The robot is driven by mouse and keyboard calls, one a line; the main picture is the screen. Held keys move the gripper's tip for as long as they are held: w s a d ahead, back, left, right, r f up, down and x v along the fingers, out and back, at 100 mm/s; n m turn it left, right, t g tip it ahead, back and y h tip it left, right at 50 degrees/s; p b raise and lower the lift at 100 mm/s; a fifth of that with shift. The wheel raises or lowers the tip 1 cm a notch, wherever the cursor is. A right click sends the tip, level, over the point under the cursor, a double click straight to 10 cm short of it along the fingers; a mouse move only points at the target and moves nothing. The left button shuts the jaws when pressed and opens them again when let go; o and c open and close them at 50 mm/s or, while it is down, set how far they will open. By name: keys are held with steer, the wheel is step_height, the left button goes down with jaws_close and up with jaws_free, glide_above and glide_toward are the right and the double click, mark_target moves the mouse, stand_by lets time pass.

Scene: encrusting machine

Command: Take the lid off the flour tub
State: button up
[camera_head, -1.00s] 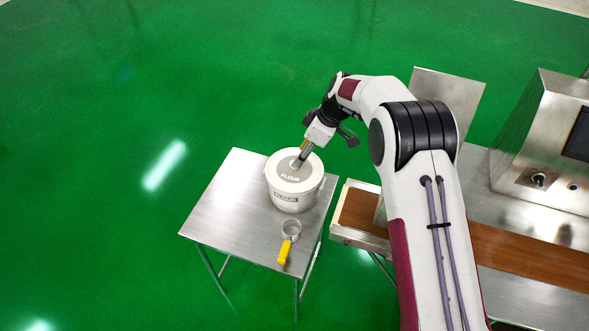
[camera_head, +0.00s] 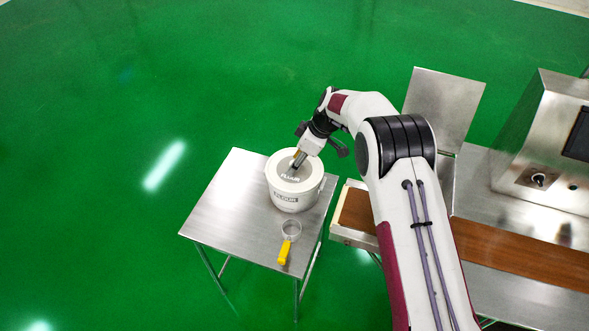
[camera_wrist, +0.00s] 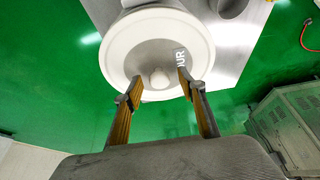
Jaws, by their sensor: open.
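The white flour tub (camera_head: 291,200) stands upright on a small steel table, with its round lid (camera_head: 285,179) on top. The lid carries the word FLOUR, and a pale knob (camera_wrist: 159,79) shows at its middle in the wrist view. My gripper (camera_head: 297,163) is over the lid. In the wrist view my gripper (camera_wrist: 157,84) is open, with one finger on each side of the knob and nothing held. I cannot tell whether the fingertips touch the lid. In the head view the fingers hide the knob.
The steel table (camera_head: 222,205) has free room left of the tub. A small sieve with a yellow handle (camera_head: 284,252) lies in front of the tub. A conveyor with a brown belt (camera_head: 356,208) and a steel machine (camera_head: 535,140) stand to the right.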

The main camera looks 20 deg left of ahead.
mark_target(291, 162)
stand_by(0.3)
jaws_close()
steer(key=shift+r, duration=0.2)
steer(key=shift+r, duration=1.35)
steer(key=shift+s+r, duration=0.1)
steer(key=shift+r, duration=0.15)
steer(key=s, duration=1.7)
steer(key=shift+s, duration=0.4)
